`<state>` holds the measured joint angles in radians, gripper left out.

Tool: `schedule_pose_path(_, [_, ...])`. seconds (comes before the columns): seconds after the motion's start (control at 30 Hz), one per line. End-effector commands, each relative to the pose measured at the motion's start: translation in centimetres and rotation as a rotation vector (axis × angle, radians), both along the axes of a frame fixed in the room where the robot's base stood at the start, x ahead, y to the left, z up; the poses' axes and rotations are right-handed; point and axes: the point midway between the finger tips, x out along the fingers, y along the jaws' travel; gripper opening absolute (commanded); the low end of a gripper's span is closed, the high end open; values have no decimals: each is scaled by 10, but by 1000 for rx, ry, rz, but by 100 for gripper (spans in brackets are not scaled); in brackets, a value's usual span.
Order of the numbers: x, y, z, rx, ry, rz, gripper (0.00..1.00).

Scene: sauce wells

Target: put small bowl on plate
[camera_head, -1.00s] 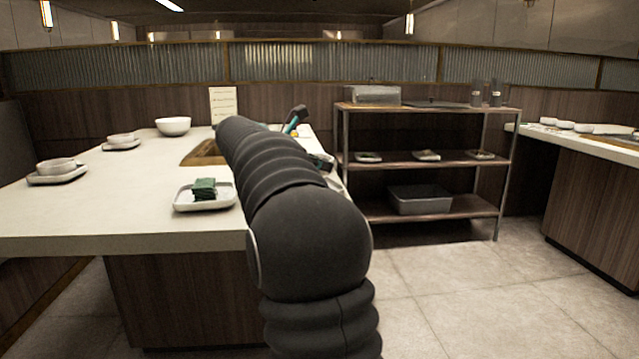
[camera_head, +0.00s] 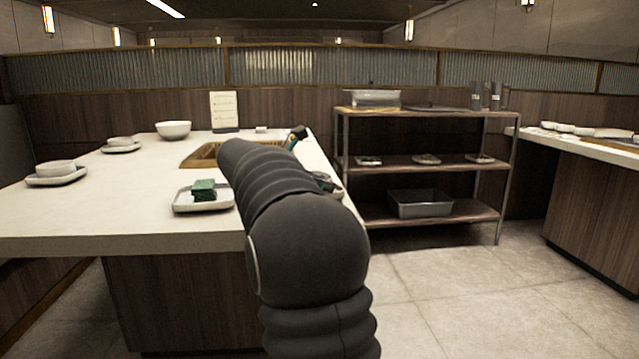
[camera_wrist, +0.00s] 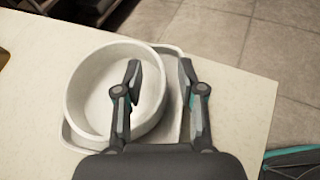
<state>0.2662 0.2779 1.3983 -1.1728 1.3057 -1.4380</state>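In the wrist view a round off-white bowl (camera_wrist: 92,95) sits over a pale square plate (camera_wrist: 174,118), shifted to the left so that it covers much of the plate. My gripper (camera_wrist: 159,72) has its fingers apart, one over the bowl's inside and one outside its right wall, with the rim between them. I see a gap beside the wall, so it is not closed on it. I cannot tell whether the bowl rests fully on the plate.
The pale counter (camera_head: 110,215) holds a plate with green blocks (camera_head: 204,190), two bowls on plates (camera_head: 57,168) at left, a large bowl (camera_head: 173,130), a wooden tray (camera_head: 200,156) and a sign (camera_head: 224,111). A shelf rack (camera_head: 425,162) stands to the right. The counter's front is mostly clear.

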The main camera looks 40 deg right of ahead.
Motion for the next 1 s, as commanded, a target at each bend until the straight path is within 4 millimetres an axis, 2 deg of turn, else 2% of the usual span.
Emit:
schedule_pose_path(0.23, [0,0,2,0,0,1,39])
schedule_pose_path(0.37, [1,11,7,0,-1,3,39])
schedule_pose_path(0.8, [3,87,40,-1,-1,4,39])
schedule_pose_path(1.0, [3,106,48,0,-1,2,39])
